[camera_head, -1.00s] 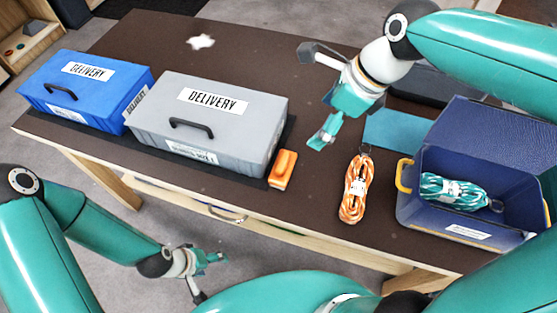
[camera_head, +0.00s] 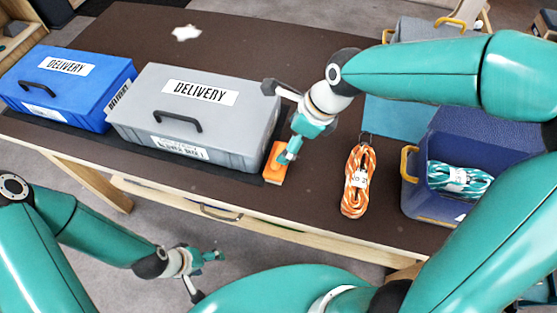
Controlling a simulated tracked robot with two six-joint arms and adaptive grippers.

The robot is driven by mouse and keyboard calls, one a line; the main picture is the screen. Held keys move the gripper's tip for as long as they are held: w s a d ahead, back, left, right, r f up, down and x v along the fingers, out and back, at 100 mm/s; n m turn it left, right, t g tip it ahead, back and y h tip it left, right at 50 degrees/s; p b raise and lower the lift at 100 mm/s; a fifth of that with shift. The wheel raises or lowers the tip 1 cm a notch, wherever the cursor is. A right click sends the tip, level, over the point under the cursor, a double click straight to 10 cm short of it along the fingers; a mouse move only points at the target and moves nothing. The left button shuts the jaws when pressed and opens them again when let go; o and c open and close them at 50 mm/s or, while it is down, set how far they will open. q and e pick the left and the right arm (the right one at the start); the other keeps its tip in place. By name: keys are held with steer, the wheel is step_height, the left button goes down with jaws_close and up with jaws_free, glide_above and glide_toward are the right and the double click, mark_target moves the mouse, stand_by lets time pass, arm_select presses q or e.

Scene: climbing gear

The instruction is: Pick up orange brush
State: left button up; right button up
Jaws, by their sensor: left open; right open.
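The orange brush (camera_head: 273,175) lies on the dark brown table top, just right of the grey delivery box, near the table's front edge. My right gripper (camera_head: 279,125) is open. One teal finger reaches down over the brush and covers part of it; the other finger sticks out left above the grey box's right end. I cannot tell whether the lower finger touches the brush. My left gripper (camera_head: 207,272) is open and empty, low in front of the table.
The grey delivery box (camera_head: 222,127) and a blue delivery box (camera_head: 75,88) stand on the left. An orange-and-white rope (camera_head: 352,200) lies right of the brush. An open dark blue box (camera_head: 425,206) at the right holds a teal rope (camera_head: 461,181). The table's back left is mostly clear.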

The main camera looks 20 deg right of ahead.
mark_target(279, 153)
steer(key=shift+s+x, duration=0.15)
steer(key=shift+x, duration=1.3)
steer(key=shift+s+x, duration=0.2)
steer(key=shift+x, duration=1.25)
steer(key=c, duration=1.2)
